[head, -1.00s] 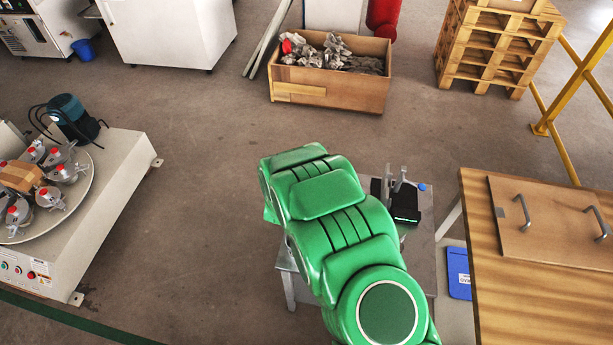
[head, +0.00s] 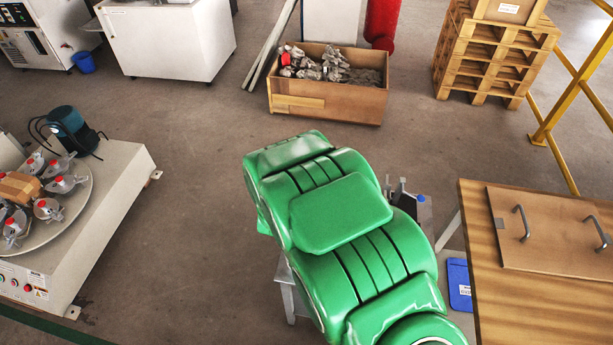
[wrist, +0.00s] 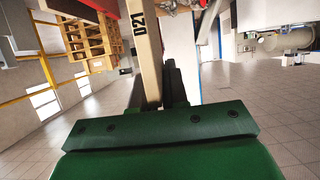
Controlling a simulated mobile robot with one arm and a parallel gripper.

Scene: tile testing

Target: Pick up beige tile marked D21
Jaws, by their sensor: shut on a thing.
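The beige tile marked D21 (wrist: 147,62) stands edge-on in the wrist view, with its black marking near the top. My gripper (wrist: 153,92) is shut on the tile, with dark fingers on both sides of it. The tile's top end runs out of the picture. In the head view my green arm hides the gripper and the tile.
A small metal table (head: 424,220) with a device on it is partly hidden behind my arm. A wooden bench (head: 475,265) is at right, a machine with a turntable (head: 85,225) at left. A wooden crate (head: 325,103) stands farther back on open floor.

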